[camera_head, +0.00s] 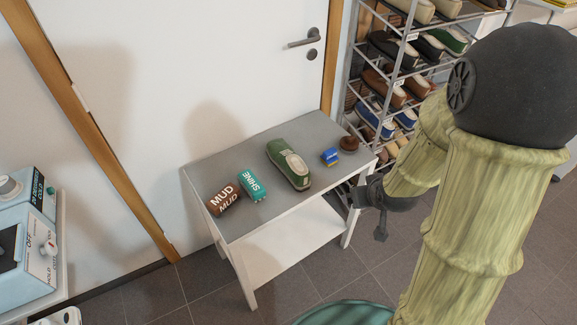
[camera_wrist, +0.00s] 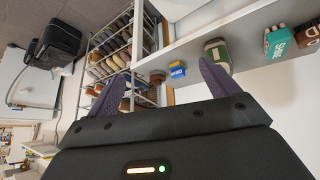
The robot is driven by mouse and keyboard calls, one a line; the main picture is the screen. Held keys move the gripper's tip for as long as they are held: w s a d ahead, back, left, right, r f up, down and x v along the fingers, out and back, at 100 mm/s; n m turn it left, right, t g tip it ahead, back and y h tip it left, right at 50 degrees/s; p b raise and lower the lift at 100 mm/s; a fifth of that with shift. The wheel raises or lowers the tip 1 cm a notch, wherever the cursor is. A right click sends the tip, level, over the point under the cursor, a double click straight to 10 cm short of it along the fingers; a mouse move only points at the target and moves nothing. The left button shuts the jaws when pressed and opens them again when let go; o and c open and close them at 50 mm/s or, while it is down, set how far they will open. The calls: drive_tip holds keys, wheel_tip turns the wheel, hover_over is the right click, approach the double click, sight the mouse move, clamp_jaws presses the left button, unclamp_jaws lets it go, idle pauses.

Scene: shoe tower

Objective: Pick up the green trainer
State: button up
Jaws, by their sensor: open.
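The green trainer (camera_head: 289,164) lies on the grey top of a small white side table (camera_head: 228,227), with its pale opening facing up. It also shows in the wrist view (camera_wrist: 217,50), at the top, just beyond my right finger and partly behind it. Another green shoe (camera_head: 451,40) sits on an upper tier of the rack.
On the tabletop stand a brown MUD block (camera_head: 223,200), a teal SHINE box (camera_head: 252,185), a small blue-and-yellow box (camera_head: 330,156) and a round brown item (camera_head: 349,144). A metal shoe rack (camera_head: 352,60) stands close behind the table's right end. A closed door (camera_head: 190,70) backs the table.

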drive_tip(key=w+a+f+n+t+y+b, duration=0.2)
drive_tip(key=w+a+f+y, duration=0.15)
drive_tip(key=f, duration=0.25)
drive_tip(key=n+t+y+b, duration=0.2)
drive_tip(key=y, duration=0.2)
approach(307, 181)
drive_tip(key=v, duration=0.3)
drive_tip(key=shift+a, duration=0.2)
drive_tip(key=shift+h, duration=0.25)
drive_tip(key=x, duration=1.2)
drive_tip(key=shift+w+r, duration=0.15)
drive_tip(key=x, duration=0.3)
drive_tip(key=a+x, duration=0.1)
drive_tip(key=x, duration=0.1)
drive_tip(key=shift+d, duration=0.15)
